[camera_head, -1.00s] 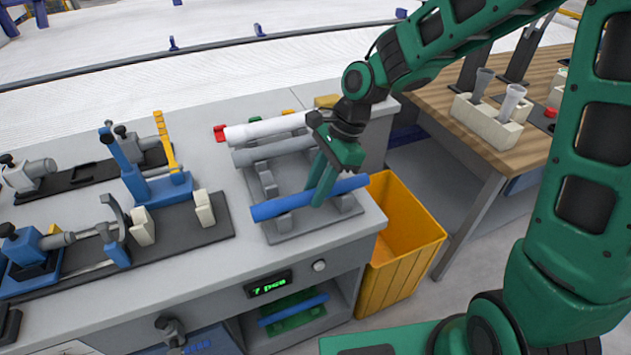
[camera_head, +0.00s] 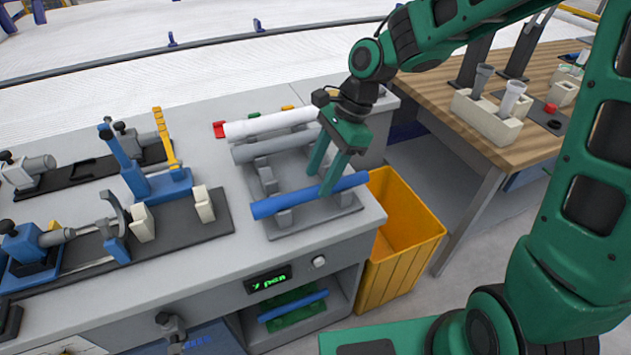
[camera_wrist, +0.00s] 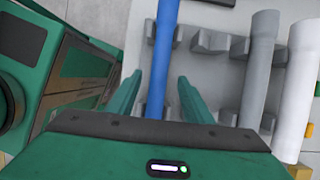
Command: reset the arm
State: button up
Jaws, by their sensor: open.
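My gripper (camera_head: 321,183) is open above the pipe rack on the grey workbench. Its fingers are spread to either side of the blue pipe (camera_head: 276,206), which lies on the rack's front supports. In the wrist view the blue pipe (camera_wrist: 162,58) runs between the two open fingers (camera_wrist: 160,88), with gaps on both sides. Behind it on the rack (camera_head: 290,218) lie a grey pipe (camera_head: 262,150) and a white pipe (camera_head: 262,125). The grey pipe (camera_wrist: 260,68) and white pipe (camera_wrist: 298,80) also show at the right in the wrist view.
A yellow bin (camera_head: 410,240) stands at the bench's right end. A wooden table (camera_head: 440,85) with a beige holder (camera_head: 487,117) is farther right. Blue and grey clamp fixtures (camera_head: 152,185) stand on the bench's left side. Another blue pipe (camera_head: 293,305) lies on a lower shelf.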

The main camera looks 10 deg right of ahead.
jog(key=v, duration=0.6)
jog(key=shift+w+d+r, duration=0.15)
jog(key=shift+d+r, duration=0.05)
jog(key=shift+r, duration=0.15)
jog(key=s+d+n+t+h, duration=0.1)
jog(key=s+d+n+h, duration=0.15)
jog(key=d, duration=0.95)
jog(key=s+d+n+h, duration=0.1)
jog(key=s+d+n, duration=0.5)
jog(key=s+d, duration=1.2)
jog(key=shift+s+d+f, duration=0.25)
jog(key=shift+s+f, duration=0.05)
jog(key=shift+s, duration=0.65)
jog(key=shift+h, duration=0.25)
